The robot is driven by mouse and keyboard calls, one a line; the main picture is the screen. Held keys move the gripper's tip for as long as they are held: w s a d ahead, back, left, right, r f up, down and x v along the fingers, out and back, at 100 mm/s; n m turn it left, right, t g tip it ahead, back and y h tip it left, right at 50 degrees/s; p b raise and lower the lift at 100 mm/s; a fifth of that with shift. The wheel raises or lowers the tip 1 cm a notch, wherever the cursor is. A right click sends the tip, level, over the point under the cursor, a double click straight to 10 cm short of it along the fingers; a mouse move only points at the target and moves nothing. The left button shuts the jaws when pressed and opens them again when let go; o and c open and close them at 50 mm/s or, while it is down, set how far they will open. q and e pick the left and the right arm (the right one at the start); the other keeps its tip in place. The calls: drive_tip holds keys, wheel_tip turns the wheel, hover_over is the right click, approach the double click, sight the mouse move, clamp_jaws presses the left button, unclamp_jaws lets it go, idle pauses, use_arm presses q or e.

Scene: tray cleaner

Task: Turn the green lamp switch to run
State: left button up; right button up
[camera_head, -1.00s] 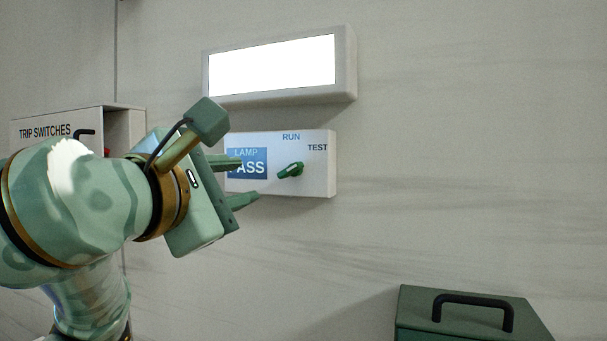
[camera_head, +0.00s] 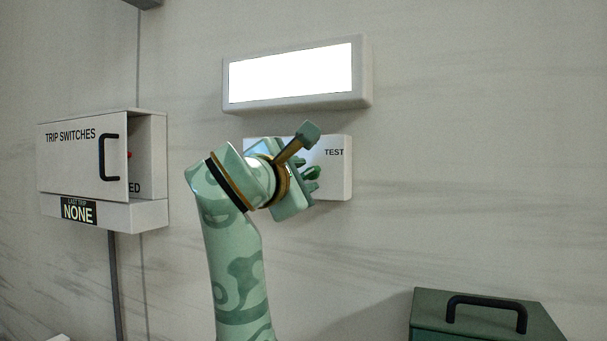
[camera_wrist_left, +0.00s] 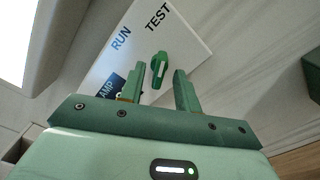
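The green lamp switch (camera_wrist_left: 159,72) is a small knob with a white line on the white lamp panel (camera_head: 342,180). In the left wrist view it points toward the word TEST (camera_wrist_left: 158,17) rather than RUN (camera_wrist_left: 121,38). My left gripper (camera_wrist_left: 159,70) is open, and the switch shows between its two fingertips without visible contact; how deep the fingers reach I cannot tell. In the head view my left gripper (camera_head: 313,179) is at the panel and covers RUN and most of the switch. My right gripper is not in view.
A bright lit lamp box (camera_head: 296,109) is on the wall above the panel. The trip switches box (camera_head: 80,170) with a black handle hangs at left. A dark green box (camera_head: 480,316) with a black handle stands at lower right. The wall right of the panel is clear.

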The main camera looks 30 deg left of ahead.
use_arm(q)
drive_tip(key=shift+w, duration=0.5)
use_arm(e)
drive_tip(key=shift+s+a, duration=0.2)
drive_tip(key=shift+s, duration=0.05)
use_arm(q)
drive_tip(key=shift+s+a, duration=0.1)
drive_tip(key=shift+s, duration=0.05)
clamp_jaws()
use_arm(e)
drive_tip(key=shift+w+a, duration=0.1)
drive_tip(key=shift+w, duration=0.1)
